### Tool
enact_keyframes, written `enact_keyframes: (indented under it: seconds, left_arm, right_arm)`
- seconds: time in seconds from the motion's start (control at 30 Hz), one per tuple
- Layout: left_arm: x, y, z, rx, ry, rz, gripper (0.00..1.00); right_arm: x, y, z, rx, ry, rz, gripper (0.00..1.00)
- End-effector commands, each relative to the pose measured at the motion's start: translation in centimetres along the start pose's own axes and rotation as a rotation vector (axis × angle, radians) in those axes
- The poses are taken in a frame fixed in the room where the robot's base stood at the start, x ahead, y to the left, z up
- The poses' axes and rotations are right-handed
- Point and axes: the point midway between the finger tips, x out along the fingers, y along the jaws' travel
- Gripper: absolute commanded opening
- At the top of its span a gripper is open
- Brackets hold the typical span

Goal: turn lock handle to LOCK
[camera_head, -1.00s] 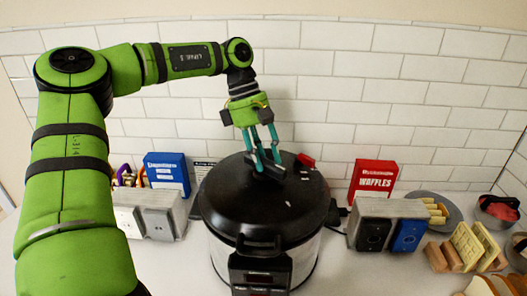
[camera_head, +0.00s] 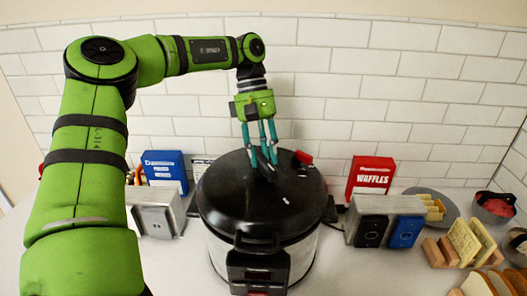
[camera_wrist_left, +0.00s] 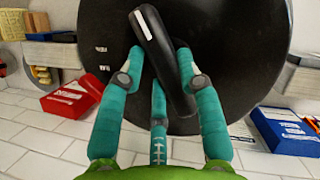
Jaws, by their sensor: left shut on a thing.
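A large pressure cooker with a black round lid (camera_head: 232,206) and a silver body stands in the middle of the counter. The dark lock handle (camera_wrist_left: 160,55), a long bar with a light end, lies on the lid. My left gripper (camera_head: 264,160) reaches down onto it from above, with teal fingers. In the left wrist view my left gripper (camera_wrist_left: 168,80) has its fingers on both sides of the handle, shut on it. Small white markings (camera_wrist_left: 100,58) show on the lid to the left of the handle there; I cannot read them. My right gripper is not in view.
A red part (camera_head: 304,157) stands at the lid's back edge. A blue box (camera_head: 166,170) and a red waffle box (camera_head: 371,174) stand by the tiled wall. Toasters flank the cooker (camera_head: 158,219).

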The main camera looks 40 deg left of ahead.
Motion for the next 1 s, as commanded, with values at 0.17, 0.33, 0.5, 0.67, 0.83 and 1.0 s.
enact_keyframes:
  seconds: [0.17, 0.33, 0.5, 0.67, 0.83, 1.0]
  left_arm:
    - [0.2, -0.1, -0.1, 0.005, 0.001, -0.006, 0.02]
    - [0.2, -0.1, 0.0, 0.004, 0.0, -0.005, 0.59]
    - [0.1, 0.0, 0.0, 0.003, 0.0, -0.002, 0.59]
    - [-0.2, 0.0, 0.0, 0.002, 0.001, -0.001, 0.59]
    - [-2.4, 0.1, 0.0, 0.001, 0.003, 0.002, 0.59]
    - [-5.9, 0.1, -0.1, -0.001, 0.004, 0.002, 0.59]
  right_arm:
    - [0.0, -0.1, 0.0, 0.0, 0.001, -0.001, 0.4]
    - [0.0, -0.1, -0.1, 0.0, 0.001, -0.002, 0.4]
    - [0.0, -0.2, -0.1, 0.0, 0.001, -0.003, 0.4]
    - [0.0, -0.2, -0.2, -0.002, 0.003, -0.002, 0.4]
    - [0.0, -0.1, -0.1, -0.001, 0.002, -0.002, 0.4]
    - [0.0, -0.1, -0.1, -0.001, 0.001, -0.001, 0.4]
